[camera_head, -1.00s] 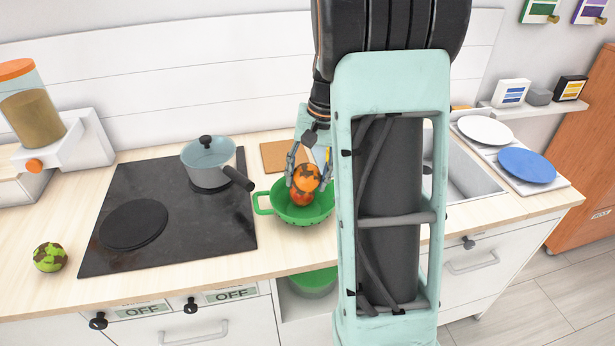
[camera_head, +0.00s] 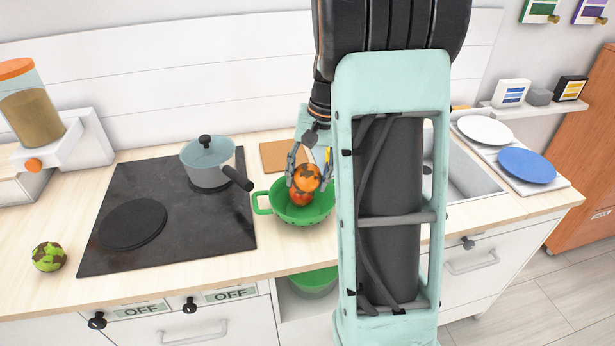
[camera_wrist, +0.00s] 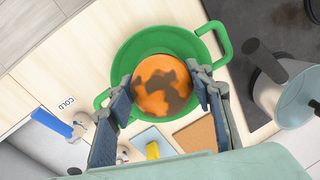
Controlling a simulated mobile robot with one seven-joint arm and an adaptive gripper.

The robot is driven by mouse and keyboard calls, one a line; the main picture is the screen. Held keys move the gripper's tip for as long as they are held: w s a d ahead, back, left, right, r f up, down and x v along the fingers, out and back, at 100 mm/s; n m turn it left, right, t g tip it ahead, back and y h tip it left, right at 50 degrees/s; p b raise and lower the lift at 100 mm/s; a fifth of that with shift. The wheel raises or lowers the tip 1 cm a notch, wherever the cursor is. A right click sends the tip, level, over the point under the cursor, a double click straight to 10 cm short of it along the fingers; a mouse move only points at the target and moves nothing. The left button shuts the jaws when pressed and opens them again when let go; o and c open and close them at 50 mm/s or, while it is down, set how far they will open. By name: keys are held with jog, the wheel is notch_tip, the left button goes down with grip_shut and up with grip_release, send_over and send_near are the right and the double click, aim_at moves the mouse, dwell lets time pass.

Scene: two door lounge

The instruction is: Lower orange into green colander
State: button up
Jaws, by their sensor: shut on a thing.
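The orange (camera_head: 306,178), with brown patches, is held between the two fingers of my gripper (camera_head: 307,176). It also shows in the wrist view (camera_wrist: 162,86), between the fingertips and in front of the colander. The green colander (camera_head: 316,214) stands on the counter right of the hob, its left handle sticking out. A red round thing (camera_head: 301,198) lies in the colander, just below the orange in the head view; I cannot tell whether they touch. My arm hides the right side of the colander in the head view.
A blue-grey pot (camera_head: 208,163) stands on the black hob (camera_head: 178,220), its dark handle pointing towards the colander. A green patchy ball (camera_head: 49,257) lies at the counter's left. A wooden board (camera_head: 276,155) lies behind the colander. The sink (camera_head: 470,180) is to the right.

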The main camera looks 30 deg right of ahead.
aim_at(315, 169)
jog(key=shift+f+b, duration=2)
jog(key=shift+f, duration=0.95)
jog(key=shift+f+b, duration=0.55)
jog(key=shift+f, duration=0.2)
jog(key=o, duration=1.4)
jog(key=shift+c, duration=0.2)
jog(key=r, duration=0.4)
jog(key=d+r, duration=0.1)
jog(key=r, duration=0.3)
jog(key=s+r, duration=0.1)
jog(key=r, duration=0.3)
jog(key=shift+d, duration=0.4)
